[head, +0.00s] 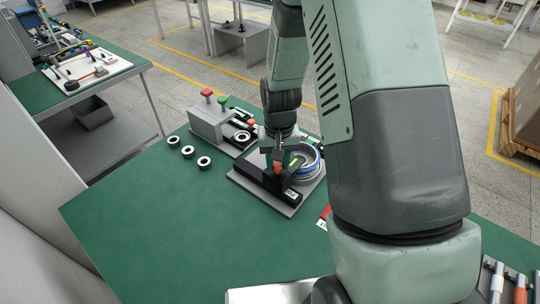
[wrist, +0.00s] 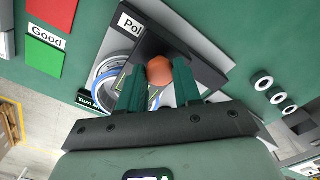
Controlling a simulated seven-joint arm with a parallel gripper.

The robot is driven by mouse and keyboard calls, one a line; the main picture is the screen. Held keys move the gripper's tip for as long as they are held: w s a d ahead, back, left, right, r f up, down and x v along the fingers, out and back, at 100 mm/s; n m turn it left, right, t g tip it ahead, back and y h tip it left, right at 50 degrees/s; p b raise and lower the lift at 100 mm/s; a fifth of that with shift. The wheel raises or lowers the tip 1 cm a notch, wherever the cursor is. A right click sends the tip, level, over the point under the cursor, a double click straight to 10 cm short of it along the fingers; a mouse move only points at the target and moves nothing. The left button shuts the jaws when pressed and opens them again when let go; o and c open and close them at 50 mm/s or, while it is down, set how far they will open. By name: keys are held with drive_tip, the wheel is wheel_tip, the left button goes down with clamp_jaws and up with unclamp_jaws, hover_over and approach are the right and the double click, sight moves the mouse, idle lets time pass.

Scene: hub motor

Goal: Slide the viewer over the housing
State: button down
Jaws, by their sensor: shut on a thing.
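The viewer (head: 264,175) is a dark slider with an orange knob (head: 278,168), on the left and front side of a grey base plate. In the wrist view the orange knob (wrist: 160,70) sits between my fingertips. My gripper (head: 279,160) is shut on this knob; it also shows in the wrist view (wrist: 158,78). The housing (head: 310,164) is a round silver and blue ring on the right of the plate, partly hidden by my arm. In the wrist view the housing (wrist: 104,72) lies left of the knob, partly behind my left finger. How far the viewer overlaps it I cannot tell.
A grey box (head: 208,124) with red and green buttons stands behind left. Several black-and-white rings (head: 188,152) lie on the green table (head: 150,225). A red square (wrist: 52,12) and a green square (wrist: 42,58) flank a "Good" label. The table's front left is clear.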

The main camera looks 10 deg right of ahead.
drive_tip(key=shift+s+d, duration=0.25)
drive_tip(key=c, duration=0.8)
unclamp_jaws()
drive_tip(key=shift+w, duration=0.1)
drive_tip(key=shift+a+r, duration=0.1)
drive_tip(key=shift+r, duration=0.35)
wheel_tip(320, 180, up, 10)
drive_tip(key=shift+f, duration=0.1)
